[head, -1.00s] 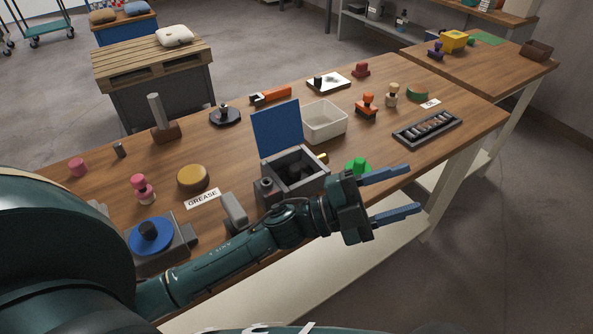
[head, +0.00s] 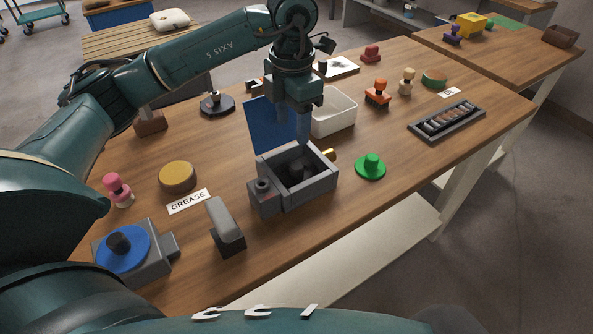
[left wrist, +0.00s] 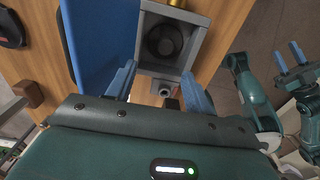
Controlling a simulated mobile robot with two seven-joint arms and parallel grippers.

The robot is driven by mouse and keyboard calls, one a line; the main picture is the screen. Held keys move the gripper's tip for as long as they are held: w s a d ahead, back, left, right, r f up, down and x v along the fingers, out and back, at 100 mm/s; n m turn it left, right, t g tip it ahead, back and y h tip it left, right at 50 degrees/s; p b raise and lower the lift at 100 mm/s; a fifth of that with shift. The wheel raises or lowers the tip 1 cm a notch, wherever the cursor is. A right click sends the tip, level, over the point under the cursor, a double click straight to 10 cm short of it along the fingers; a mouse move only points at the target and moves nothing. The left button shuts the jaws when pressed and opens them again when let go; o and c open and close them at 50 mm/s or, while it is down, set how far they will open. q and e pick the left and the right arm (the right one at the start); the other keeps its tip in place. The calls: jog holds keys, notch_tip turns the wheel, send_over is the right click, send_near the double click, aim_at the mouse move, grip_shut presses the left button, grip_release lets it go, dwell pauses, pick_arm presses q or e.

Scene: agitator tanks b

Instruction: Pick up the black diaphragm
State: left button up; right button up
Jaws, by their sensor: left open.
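A grey box (head: 322,184) stands on the workbench with its blue lid (head: 266,128) raised. Inside it sits a dark, round, knobbed piece, which looks like the black diaphragm (head: 297,172). The left wrist view shows it from above as black rings (left wrist: 165,40) within the grey walls. My left gripper (head: 303,135) points down just above the box; its blue fingers (left wrist: 160,82) are apart with nothing between them. My right gripper (left wrist: 306,58) appears at the right edge of the left wrist view, its blue fingers apart and empty, away from the box.
A green knobbed disc (head: 371,167) lies right of the box, a white bin (head: 335,114) behind it. A grey block (head: 225,226), a blue-topped fixture (head: 135,250) and a GREASE label (head: 189,201) are to its left. The raised lid stands close to my left gripper.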

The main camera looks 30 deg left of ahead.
pick_arm(q)
send_over(297, 165)
jog(key=f, duration=0.5)
jog(key=shift+a, duration=0.4)
jog(key=shift+s+d+f+p, duration=0.15)
jog(key=shift+f+p, duration=0.1)
jog(key=shift+f, duration=0.65)
jog(key=shift+w+d+f+p, duration=0.1)
jog(key=shift+f+p, duration=0.1)
jog(key=shift+f, duration=0.75)
jog(key=shift+s+d+f+p, duration=0.15)
jog(key=shift+f+p, duration=0.1)
jog(key=shift+f, duration=0.65)
jog(key=shift+w, duration=0.1)
jog(key=shift+c, duration=0.2)
jog(key=shift+r, duration=0.1)
jog(key=c, duration=1)
